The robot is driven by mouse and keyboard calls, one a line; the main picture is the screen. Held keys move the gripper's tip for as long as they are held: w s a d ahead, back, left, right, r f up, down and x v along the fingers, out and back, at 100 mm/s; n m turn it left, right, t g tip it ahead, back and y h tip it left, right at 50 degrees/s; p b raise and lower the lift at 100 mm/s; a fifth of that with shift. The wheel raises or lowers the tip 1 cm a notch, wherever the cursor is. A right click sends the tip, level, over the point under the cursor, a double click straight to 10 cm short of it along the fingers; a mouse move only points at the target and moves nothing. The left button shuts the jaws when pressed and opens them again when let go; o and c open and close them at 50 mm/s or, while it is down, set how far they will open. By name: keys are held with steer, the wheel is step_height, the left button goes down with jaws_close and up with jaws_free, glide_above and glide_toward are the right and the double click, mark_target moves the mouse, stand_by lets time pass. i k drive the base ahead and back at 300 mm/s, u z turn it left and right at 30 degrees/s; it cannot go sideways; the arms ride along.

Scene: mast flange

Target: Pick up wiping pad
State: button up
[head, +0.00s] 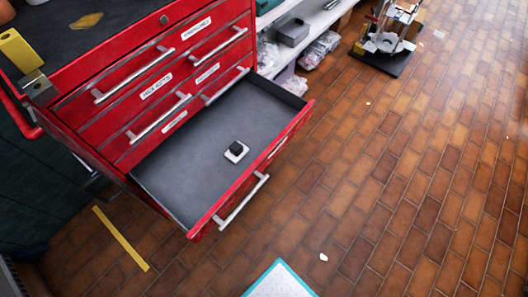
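A small white square pad with a black block on top (236,152) lies in the open drawer, right of the drawer's middle. It looks like the wiping pad, though it is too small to be certain. The open drawer (190,165) has a dark grey floor and red walls, and nothing else shows in it. My gripper is not in this view.
The red tool cabinet (75,110) has several shut drawers above the open one. The drawer's handle (243,203) sticks out at its front. A white panel with a teal edge (280,282) shows at the bottom. A device on a black base (383,55) stands far right. Much brick floor (400,190) is clear.

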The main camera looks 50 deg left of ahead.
mark_target(236, 150)
steer(key=u, duration=1.65)
